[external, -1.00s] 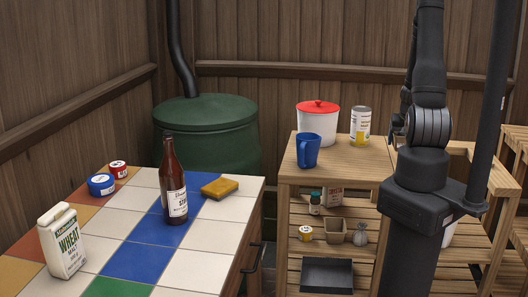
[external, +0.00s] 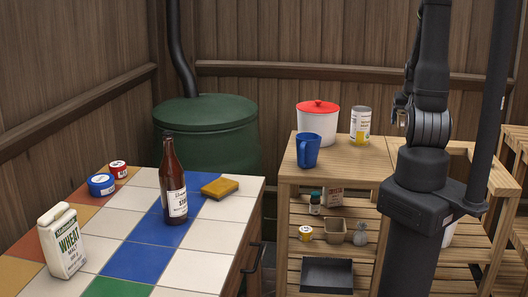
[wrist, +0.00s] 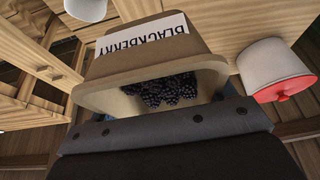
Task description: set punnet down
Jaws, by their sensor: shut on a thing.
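The punnet (wrist: 150,62) is a tan tub with a white label reading BLACKBERRY and dark berries inside. It fills the middle of the wrist view, right in front of my gripper (wrist: 168,128), which is shut on it. The label reads upside down in that view. In the external view, part of my gripper (external: 401,108) shows at the left of the arm, above the right part of the wooden shelf unit (external: 352,175). The punnet is hidden there, behind the arm.
On the shelf unit's top stand a white pot with a red lid (external: 318,122), a blue jug (external: 308,151) and a labelled tin (external: 360,126). Lower shelves hold small jars and a tan box (external: 335,231). A tiled counter (external: 205,268) with a brown bottle (external: 173,185) is at left.

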